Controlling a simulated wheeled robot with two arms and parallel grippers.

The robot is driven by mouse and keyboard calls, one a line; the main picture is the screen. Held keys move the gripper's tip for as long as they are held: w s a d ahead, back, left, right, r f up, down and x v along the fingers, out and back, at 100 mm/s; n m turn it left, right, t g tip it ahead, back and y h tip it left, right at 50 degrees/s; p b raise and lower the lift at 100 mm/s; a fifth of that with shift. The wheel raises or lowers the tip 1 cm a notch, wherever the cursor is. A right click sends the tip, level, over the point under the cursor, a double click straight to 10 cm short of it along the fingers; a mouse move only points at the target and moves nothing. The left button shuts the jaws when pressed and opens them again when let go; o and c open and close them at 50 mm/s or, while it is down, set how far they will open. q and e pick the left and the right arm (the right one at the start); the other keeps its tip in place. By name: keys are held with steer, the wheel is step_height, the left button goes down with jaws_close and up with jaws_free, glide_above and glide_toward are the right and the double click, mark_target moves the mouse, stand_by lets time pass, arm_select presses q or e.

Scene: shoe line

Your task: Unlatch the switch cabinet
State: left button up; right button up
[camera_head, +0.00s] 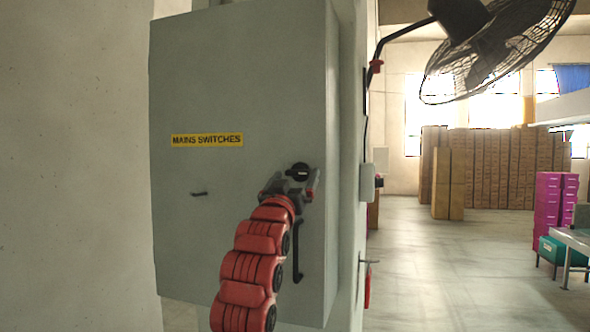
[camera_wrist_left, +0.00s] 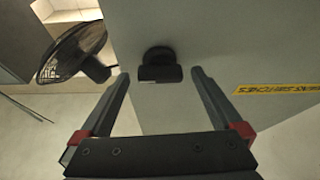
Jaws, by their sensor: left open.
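The grey switch cabinet (camera_head: 240,80) is shut and carries a yellow "MAINS SWITCHES" label (camera_head: 207,140). A black latch knob (camera_head: 299,170) sits on its door near the right edge. My left gripper (camera_head: 297,178) is at the door, just below the knob. In the left wrist view the left gripper (camera_wrist_left: 160,76) is open, and the black latch (camera_wrist_left: 160,64) shows between and slightly beyond its fingertips. I cannot tell whether the fingers touch it. A black vertical handle (camera_head: 298,252) is on the door below, beside my red arm. My right gripper is not in view.
A wall fan (camera_head: 490,45) hangs at upper right. Stacked brown boxes (camera_head: 500,165), magenta crates (camera_head: 553,205) and a table (camera_head: 572,240) stand beyond. The floor right of the cabinet is clear.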

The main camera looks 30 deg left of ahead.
arm_select(q)
steer(key=shift+w, duration=0.15)
steer(key=c, duration=1.3)
steer(key=shift+a+m+h, duration=0.1)
steer(key=shift+m+h, duration=0.5)
steer(key=shift+m, duration=0.4)
steer(key=o, duration=1.3)
